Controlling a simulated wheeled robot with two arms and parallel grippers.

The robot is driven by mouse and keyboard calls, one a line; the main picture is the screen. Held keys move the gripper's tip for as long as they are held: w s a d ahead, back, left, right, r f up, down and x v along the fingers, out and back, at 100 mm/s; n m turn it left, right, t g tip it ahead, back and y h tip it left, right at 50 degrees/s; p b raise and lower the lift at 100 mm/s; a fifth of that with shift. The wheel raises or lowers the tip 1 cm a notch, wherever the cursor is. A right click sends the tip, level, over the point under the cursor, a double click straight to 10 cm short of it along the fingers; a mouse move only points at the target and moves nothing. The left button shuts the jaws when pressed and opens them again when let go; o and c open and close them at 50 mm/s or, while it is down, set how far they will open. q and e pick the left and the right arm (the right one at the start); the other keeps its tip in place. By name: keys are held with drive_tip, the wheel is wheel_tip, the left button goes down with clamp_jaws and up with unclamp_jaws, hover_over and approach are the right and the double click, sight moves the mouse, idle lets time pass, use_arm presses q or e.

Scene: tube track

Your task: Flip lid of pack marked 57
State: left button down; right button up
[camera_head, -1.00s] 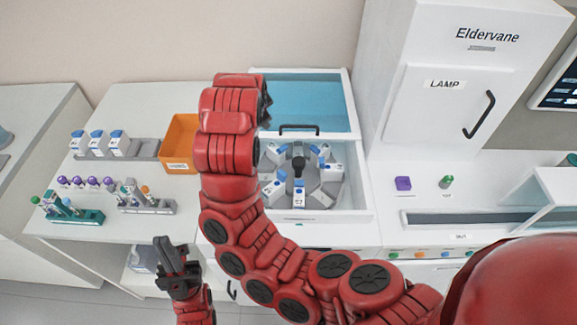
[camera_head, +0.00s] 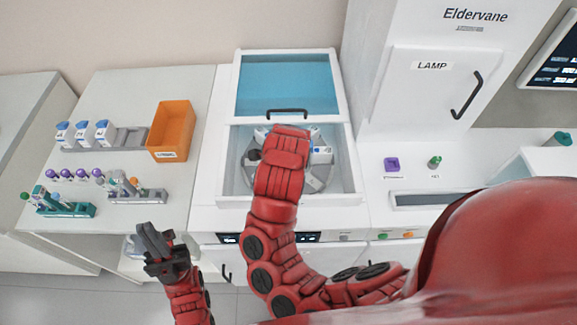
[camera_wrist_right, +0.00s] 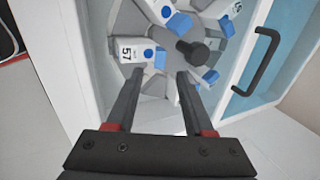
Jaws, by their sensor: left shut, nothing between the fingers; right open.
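The pack marked 57 (camera_wrist_right: 133,50) is a white box with a blue lid cap (camera_wrist_right: 148,53), in the right wrist view. It sits on the grey round carousel (camera_head: 315,177) inside the white open-topped machine. My right gripper (camera_wrist_right: 158,78) is open, its fingertips just below the pack and apart, with no object clearly held between them. In the head view my right arm hides this gripper and the pack. My left gripper (camera_head: 152,240) is shut and empty, low in front of the left bench, far from the carousel.
Several other blue-capped packs (camera_wrist_right: 163,12) stand around the carousel's black centre knob (camera_wrist_right: 192,51). The machine's blue lid panel (camera_head: 288,84) with a black handle (camera_head: 287,112) lies behind the opening. An orange bin (camera_head: 172,130) and tube racks (camera_head: 66,210) stand on the left bench.

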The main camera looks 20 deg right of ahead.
drive_tip(key=p+x, duration=0.1)
drive_tip(key=x, duration=0.5)
drive_tip(key=shift+w+a+f, duration=0.1)
drive_tip(key=shift+w+f, duration=0.05)
drive_tip(key=shift+f, duration=0.05)
clamp_jaws()
